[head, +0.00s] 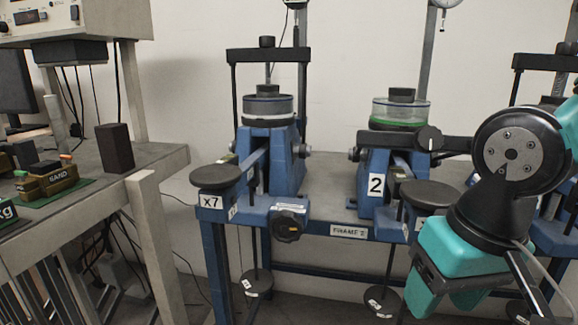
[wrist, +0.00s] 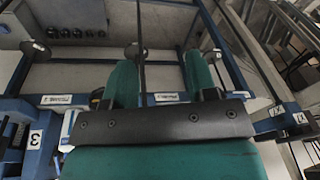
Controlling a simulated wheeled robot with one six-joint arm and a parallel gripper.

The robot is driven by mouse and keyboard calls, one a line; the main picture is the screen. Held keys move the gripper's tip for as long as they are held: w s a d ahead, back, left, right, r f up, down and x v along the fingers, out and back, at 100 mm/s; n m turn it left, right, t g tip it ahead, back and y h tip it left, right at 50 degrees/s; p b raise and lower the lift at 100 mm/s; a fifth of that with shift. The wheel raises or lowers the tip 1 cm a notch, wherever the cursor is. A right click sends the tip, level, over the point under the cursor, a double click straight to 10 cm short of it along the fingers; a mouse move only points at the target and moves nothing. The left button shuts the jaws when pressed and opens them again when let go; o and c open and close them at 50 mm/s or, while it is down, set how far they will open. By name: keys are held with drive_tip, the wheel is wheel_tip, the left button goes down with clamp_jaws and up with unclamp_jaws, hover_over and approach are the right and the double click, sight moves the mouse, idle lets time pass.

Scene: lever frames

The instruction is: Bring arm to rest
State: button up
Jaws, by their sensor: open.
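My arm reaches in from the right side of the head view. Its gripper (head: 445,288) has teal fingers and points down in front of the lever frame marked 2 (head: 372,190), overlapping it in the picture. In the wrist view my gripper (wrist: 160,65) shows two teal fingers spread apart with nothing held. A thin dark hanger rod (wrist: 140,40) appears between the fingers; I cannot tell how near it is.
A second blue lever frame (head: 272,165) stands to the left, with a hanging weight (head: 257,282) below. A dark round plate (head: 428,194) is close beside my arm. A side table (head: 160,160) stands at left. The pale wall behind is bare.

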drive_tip(key=s+a+f+n+g+y+b, duration=0.1)
drive_tip(key=s+f+n+y, duration=0.15)
drive_tip(key=s+n, duration=0.2)
wheel_tip(320, 180, up, 16)
drive_tip(key=p, duration=1.6)
drive_tip(key=shift+s+a+g, duration=0.2)
drive_tip(key=shift+s+g, duration=0.1)
drive_tip(key=shift+s, duration=0.15)
drive_tip(key=shift+n, duration=0.25)
